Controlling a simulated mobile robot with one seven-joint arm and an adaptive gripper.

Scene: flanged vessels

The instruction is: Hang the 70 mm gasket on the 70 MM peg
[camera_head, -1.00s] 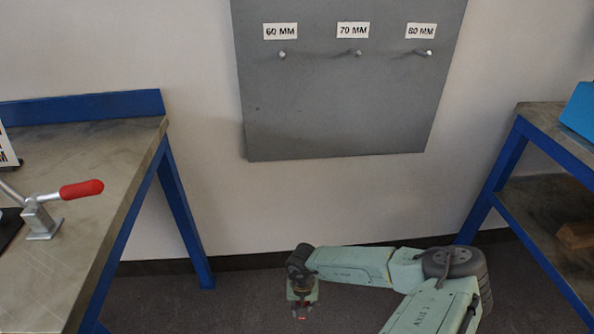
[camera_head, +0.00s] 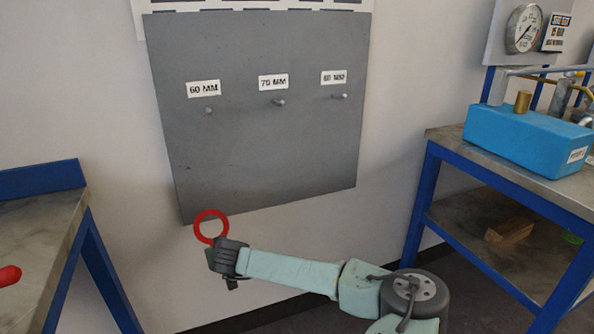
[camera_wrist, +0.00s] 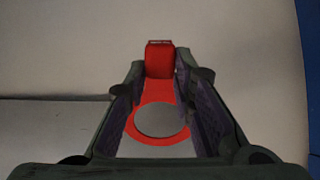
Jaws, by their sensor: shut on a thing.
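The red ring gasket (camera_head: 210,213) is held upright by my gripper (camera_head: 214,244), below the lower left part of the grey peg board (camera_head: 265,165). In the wrist view, the gasket (camera_wrist: 160,94) lies between the two jaws, with a raised red part (camera_wrist: 160,58) at its far end. No size mark on it is readable. The 70 MM peg (camera_head: 279,102) is the middle one, under its label (camera_head: 273,82), and is bare. The gasket is apart from the peg, lower and to the left.
The 60 MM peg (camera_head: 208,110) and 80 MM peg (camera_head: 341,96) are also bare. A blue-legged bench (camera_head: 40,215) stands left. A right bench (camera_head: 450,135) carries a blue box (camera_head: 530,138), with a gauge (camera_head: 524,28) behind. Space before the board is clear.

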